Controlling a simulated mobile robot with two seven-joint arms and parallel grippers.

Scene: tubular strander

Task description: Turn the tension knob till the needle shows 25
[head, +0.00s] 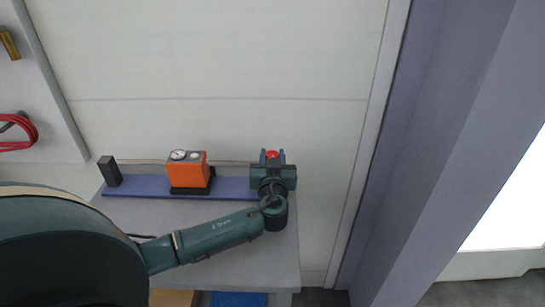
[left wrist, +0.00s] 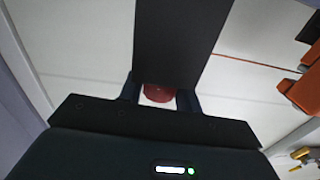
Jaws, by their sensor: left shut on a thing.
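The red tension knob (head: 272,154) is at the right end of the blue-purple rail. My left gripper (head: 271,157) is shut on the knob, with a finger on either side of it. The red knob also shows in the left wrist view (left wrist: 158,93), between the two dark fingers, with a wide black part covering some of it. An orange box (head: 186,173) stands on the rail left of the gripper. A round white gauge (head: 179,155) is on its top, with a second round face beside it. The needle is too small to read. My right gripper is not in view.
The rail (head: 232,189) lies on a grey bench top (head: 190,213), with a black block (head: 109,171) at its left end. A thin reddish line runs behind the box. A pale wall rises behind the bench. Red cable (head: 18,132) hangs at the far left.

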